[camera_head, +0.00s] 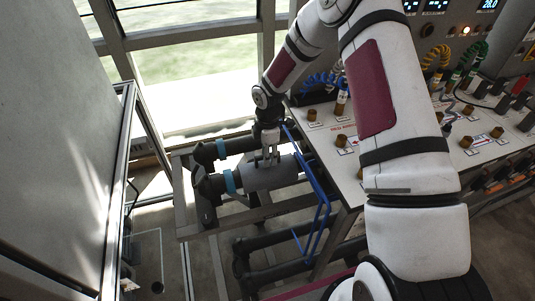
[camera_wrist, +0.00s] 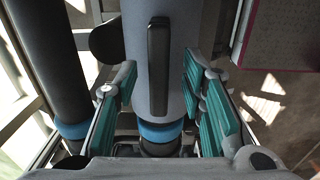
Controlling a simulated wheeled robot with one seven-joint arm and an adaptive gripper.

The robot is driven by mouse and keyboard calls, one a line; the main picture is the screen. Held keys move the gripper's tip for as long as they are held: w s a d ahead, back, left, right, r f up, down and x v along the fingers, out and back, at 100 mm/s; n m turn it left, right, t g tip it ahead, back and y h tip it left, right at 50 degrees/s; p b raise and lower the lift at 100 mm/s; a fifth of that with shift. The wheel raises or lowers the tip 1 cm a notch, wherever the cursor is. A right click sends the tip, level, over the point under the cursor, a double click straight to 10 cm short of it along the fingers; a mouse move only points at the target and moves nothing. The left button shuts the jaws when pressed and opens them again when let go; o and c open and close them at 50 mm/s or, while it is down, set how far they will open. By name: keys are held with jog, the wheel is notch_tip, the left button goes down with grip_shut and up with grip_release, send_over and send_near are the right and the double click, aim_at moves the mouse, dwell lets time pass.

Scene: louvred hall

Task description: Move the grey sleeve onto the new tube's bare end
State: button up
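The grey sleeve (camera_head: 285,172) lies around the nearer of two dark tubes on a low frame beside the panel table. It fills the middle of the wrist view (camera_wrist: 139,40), with a raised black bar (camera_wrist: 158,65) along its top. A blue band (camera_head: 229,181) shows just past its left end. My gripper (camera_head: 267,157) is over the sleeve. In the wrist view its teal-padded fingers (camera_wrist: 160,75) stand apart on either side of the bar, with visible gaps to it. Contact with the sleeve's sides is unclear. I cannot tell which tube section is the new one.
The second dark tube (camera_head: 240,145) runs parallel behind, with its own blue band (camera_head: 220,150). A blue bent rail (camera_head: 318,190) stands close right of the sleeve. The panel table (camera_head: 350,185) with knobs and cables is at right. More dark pipes (camera_head: 285,270) lie below. A grey cabinet (camera_head: 50,150) stands at left.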

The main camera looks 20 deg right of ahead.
jog(key=shift+r+p, duration=0.95)
jog(key=shift+r, duration=2.55)
